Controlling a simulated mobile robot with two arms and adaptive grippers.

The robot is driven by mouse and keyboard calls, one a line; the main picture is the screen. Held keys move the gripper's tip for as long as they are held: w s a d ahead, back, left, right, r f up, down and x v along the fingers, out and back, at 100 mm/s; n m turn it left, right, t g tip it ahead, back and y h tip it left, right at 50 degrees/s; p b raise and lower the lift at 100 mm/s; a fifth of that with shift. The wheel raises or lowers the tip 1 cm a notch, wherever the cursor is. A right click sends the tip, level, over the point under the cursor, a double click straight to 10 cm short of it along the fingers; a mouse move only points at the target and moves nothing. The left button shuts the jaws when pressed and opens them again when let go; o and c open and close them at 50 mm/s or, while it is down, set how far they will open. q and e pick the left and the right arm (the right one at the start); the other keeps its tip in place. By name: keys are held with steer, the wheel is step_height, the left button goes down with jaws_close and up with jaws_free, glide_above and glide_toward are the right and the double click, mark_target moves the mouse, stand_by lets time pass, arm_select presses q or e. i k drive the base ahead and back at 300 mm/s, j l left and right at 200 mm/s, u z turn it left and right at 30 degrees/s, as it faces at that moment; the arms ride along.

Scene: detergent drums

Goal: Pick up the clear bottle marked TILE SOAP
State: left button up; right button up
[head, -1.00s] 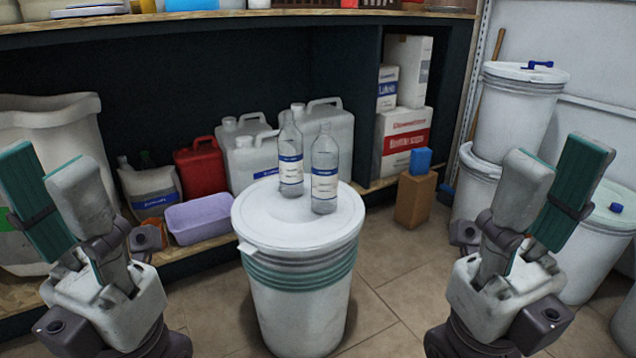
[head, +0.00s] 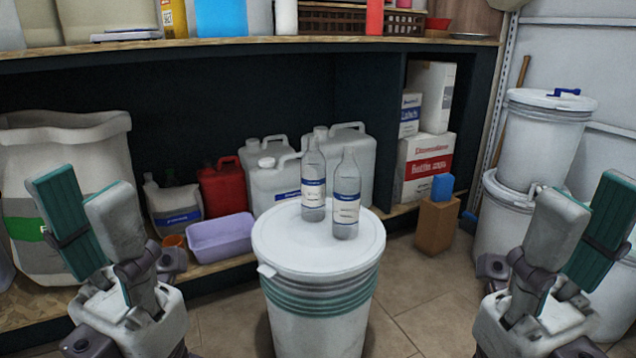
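Two clear bottles stand upright, close together, on the lid of a white drum (head: 290,250). The left bottle (head: 313,190) is slightly further back and the right bottle (head: 346,198) is nearer. Both have white and blue labels too small to read, so I cannot tell which is marked TILE SOAP. My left gripper (head: 88,212) is open and empty, left of the drum and apart from it. My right gripper (head: 582,228) is open and empty, well to the right of the bottles.
Behind the drum, a low shelf holds a lilac tub (head: 220,238), a red canister (head: 222,190), white canisters and boxes (head: 425,165). A brown block (head: 437,226) with a blue top stands to the right. Stacked white drums (head: 545,130) stand at far right. Floor is clear between.

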mark_target(313, 162)
steer(key=i+j+z, duration=0.1)
steer(key=j, duration=0.25)
steer(key=i+j+z, duration=0.25)
steer(key=i+j, duration=0.15)
steer(key=j, duration=0.35)
steer(key=i+j+z, duration=0.15)
steer(key=j, duration=0.2)
steer(key=i+j+z, duration=0.1)
steer(key=j, duration=0.3)
steer(key=i+j+z, duration=0.15)
steer(key=j, duration=0.25)
steer(key=j+z, duration=0.1)
steer(key=j, duration=0.35)
steer(key=i, duration=0.05)
